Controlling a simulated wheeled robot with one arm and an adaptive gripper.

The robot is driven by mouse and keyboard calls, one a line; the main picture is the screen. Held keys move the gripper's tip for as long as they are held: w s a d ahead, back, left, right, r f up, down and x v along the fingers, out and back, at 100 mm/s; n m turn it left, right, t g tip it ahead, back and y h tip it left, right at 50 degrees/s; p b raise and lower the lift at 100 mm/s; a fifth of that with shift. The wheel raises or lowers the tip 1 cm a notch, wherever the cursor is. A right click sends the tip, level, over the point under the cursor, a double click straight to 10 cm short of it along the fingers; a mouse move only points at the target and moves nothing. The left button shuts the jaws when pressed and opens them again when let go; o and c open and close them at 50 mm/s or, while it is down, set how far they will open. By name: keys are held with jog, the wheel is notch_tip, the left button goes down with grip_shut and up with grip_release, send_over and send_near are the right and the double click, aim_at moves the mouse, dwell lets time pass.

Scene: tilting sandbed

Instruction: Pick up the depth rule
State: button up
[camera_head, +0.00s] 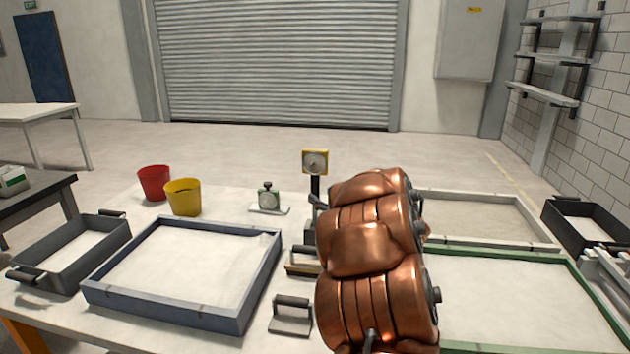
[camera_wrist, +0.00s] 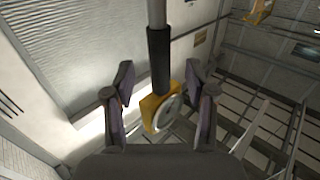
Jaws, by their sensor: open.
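The depth rule (camera_head: 315,162) appears to be the upright tool with a yellow dial head and a black shaft behind my copper arm in the head view. Its lower part is hidden by my arm there. In the wrist view, its yellow dial head (camera_wrist: 160,112), black grip and grey rod show in the middle. My gripper (camera_wrist: 159,80) is open, with one finger on each side of the black grip and dial head. Gaps show on both sides, and I see no contact. In the head view my gripper is mostly hidden behind the arm.
A blue-framed sand tray (camera_head: 262,277) lies left of my arm, a green-framed one (camera_head: 588,288) right. A handled flat tool (camera_head: 291,316) lies in front. A small dial device (camera_head: 268,197), yellow bucket (camera_head: 183,198) and red bucket (camera_head: 154,183) stand behind. A dark tray (camera_head: 60,283) is left.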

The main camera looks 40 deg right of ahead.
aim_at(318, 193)
jog(key=w, duration=0.4)
jog(key=shift+w+d, duration=0.25)
jog(key=shift+d, duration=0.15)
jog(key=c, duration=1)
